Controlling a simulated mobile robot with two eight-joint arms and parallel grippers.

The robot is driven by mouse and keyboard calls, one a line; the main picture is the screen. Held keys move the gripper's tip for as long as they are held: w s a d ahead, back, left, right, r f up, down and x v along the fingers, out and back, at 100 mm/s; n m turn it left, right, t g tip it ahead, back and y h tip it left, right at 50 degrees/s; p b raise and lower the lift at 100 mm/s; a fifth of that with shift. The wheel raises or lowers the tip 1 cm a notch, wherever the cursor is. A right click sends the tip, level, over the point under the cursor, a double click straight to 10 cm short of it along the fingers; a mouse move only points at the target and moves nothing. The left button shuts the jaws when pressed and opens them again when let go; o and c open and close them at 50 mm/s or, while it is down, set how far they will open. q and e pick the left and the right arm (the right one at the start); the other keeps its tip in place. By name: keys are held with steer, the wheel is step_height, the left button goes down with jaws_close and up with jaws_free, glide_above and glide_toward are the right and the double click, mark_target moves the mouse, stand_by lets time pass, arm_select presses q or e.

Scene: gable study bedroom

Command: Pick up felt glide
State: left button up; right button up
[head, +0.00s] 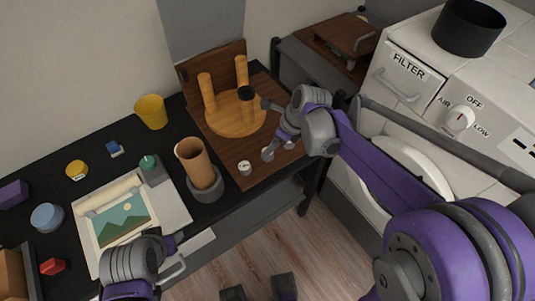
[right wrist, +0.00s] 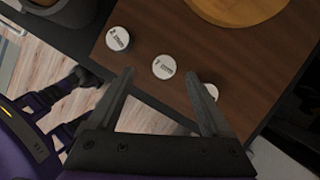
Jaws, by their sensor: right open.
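Several small round white felt glides with printed tops lie on the brown wooden board. In the right wrist view, one is at upper left (right wrist: 117,38), a middle one (right wrist: 164,66) sits just beyond the gap between my fingertips, and a third (right wrist: 210,91) is partly hidden by the right finger. One glide also shows in the head view (head: 245,168). My right gripper (right wrist: 158,77) is open and empty above the board. My left gripper (head: 177,256) is open and empty at the desk's front edge, beside the picture.
An upturned wooden stool (head: 227,122) stands on the board (head: 205,133). A brown cylinder in a grey holder (head: 205,187), a yellow cup (head: 151,111) and a landscape picture (head: 122,222) are left of it. A white appliance (head: 420,110) stands right.

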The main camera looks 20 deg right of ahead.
steer(key=x, duration=0.2)
steer(key=d+x, duration=0.1)
steer(key=x, duration=0.2)
steer(key=shift+f, duration=0.2)
steer(key=shift+c, duration=0.3)
jaws_close()
step_height(320, 180, up, 10)
steer(key=shift+p, duration=0.3)
